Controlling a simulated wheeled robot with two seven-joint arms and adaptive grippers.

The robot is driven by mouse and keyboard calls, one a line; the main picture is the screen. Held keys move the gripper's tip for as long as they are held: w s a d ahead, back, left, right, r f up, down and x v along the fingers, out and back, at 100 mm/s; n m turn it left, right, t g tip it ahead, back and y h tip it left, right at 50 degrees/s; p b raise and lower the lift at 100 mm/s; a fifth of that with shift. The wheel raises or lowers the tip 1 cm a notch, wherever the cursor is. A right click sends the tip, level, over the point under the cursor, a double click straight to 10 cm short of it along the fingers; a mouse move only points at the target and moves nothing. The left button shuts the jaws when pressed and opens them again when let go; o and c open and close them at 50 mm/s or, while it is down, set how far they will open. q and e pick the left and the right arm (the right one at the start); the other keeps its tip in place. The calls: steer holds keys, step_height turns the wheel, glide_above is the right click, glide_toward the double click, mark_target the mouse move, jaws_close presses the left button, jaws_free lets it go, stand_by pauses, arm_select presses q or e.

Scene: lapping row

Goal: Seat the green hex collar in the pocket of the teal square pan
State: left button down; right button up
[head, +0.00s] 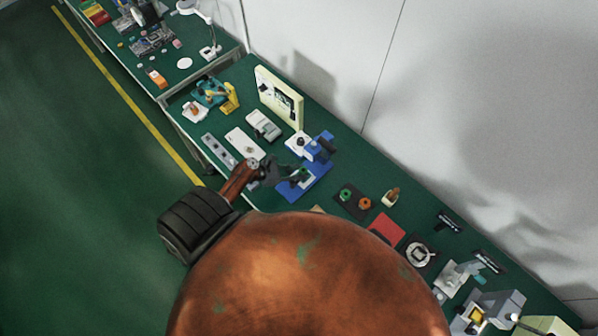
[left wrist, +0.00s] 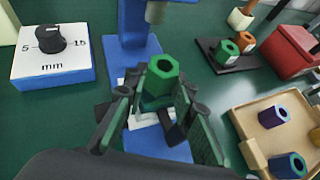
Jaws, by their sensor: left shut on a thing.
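The green hex collar (left wrist: 160,82) stands upright between the fingers of my left gripper (left wrist: 156,112), which is shut on it. In the head view my left gripper (head: 284,172) is at the blue stand on the bench, with the green collar (head: 304,173) at its tips. The collar is over or at the blue base (left wrist: 150,148) with its white plate; I cannot tell whether it touches. I cannot make out the teal square pan for certain in either view. My right gripper is not in view.
A blue column (left wrist: 134,30) rises just behind the collar. A white knob box (left wrist: 52,66) stands left. A wooden tray (left wrist: 240,122) with hex collars lies right. A dark plate (left wrist: 238,66) holds green and orange pieces, near a red block (left wrist: 290,48).

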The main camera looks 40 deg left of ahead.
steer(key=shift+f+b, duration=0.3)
steer(key=shift+b, duration=0.05)
stand_by(0.3)
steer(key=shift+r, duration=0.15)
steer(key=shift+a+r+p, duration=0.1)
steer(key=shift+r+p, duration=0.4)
steer(key=shift+p, duration=0.15)
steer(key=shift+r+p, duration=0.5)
stand_by(2.5)
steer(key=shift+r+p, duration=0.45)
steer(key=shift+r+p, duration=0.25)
steer(key=shift+p, duration=0.05)
stand_by(2.4)
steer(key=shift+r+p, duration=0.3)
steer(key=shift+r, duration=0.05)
